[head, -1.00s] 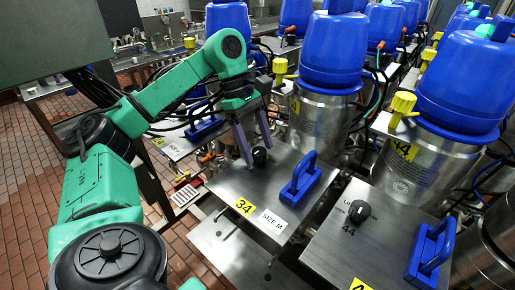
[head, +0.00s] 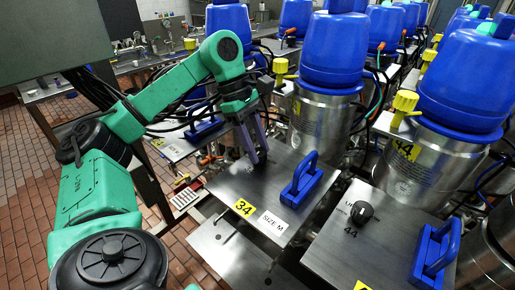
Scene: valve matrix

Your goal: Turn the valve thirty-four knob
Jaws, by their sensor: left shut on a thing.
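The valve thirty-four knob (head: 261,157) is a small black knob on a steel panel (head: 240,190) with a yellow 34 label (head: 244,207) and a "SIZE M" tag. My left gripper (head: 257,158) reaches down to it from the upper left. Its two purple fingers are shut on the knob and hide most of it. The way the knob points cannot be made out. My right gripper is not in the head view.
A blue handle (head: 300,180) stands on the panel just right of the knob. A neighbouring panel marked 44 has its own black knob (head: 361,211) and blue handle (head: 435,250). Steel vessels with blue caps (head: 335,48) stand behind. Brick floor (head: 30,190) is open at the left.

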